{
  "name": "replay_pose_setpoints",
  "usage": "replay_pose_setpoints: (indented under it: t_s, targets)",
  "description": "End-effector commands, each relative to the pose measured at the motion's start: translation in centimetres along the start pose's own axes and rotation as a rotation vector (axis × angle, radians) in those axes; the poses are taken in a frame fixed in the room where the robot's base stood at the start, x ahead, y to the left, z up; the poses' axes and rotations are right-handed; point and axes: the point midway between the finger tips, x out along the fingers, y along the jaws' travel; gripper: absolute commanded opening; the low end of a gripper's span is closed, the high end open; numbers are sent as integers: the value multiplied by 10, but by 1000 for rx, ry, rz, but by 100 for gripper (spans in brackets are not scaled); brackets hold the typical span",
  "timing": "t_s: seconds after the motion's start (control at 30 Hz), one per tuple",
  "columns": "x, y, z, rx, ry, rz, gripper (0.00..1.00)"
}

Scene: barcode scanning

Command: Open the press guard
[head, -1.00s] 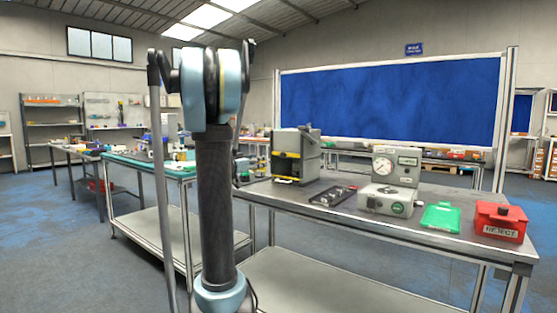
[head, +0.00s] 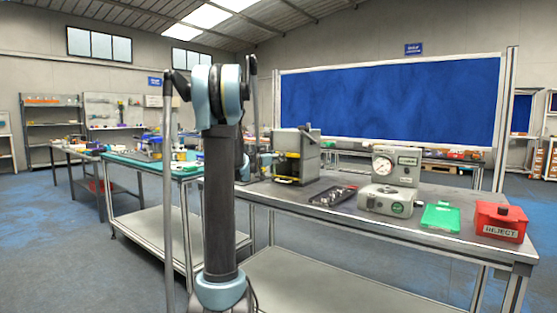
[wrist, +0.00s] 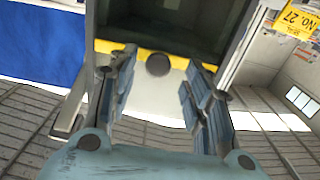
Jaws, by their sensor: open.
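The press (head: 296,155) is a grey box with yellow-and-black front parts, on the left part of the near bench. In the wrist view, the guard's yellow edge (wrist: 215,66) runs across a dark panel or opening, with a dark round knob (wrist: 158,64) by it. My gripper (wrist: 158,80) is open and empty, its fingers spread on either side of the knob and apart from it. In the head view, my wrist shows just left of the press, and my arm hides part of it. I cannot tell from these views how far the guard is raised.
On the bench (head: 440,247), right of the press, are a tray of small parts (head: 335,197), a gauge unit (head: 390,182), a green tray (head: 440,217) and a red REJECT box (head: 501,221). A green-topped table (head: 150,162) stands behind my arm at left.

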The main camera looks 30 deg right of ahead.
Motion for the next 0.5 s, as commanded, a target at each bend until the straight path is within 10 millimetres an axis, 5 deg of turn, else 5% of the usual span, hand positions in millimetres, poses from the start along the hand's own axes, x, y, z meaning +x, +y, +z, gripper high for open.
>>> replay_pose_setpoints:
  t_s: [0.2,0.5]
  targets:
    - [19,0,0,0,0,1,46]
    - [22,0,0,0,0,0,46]
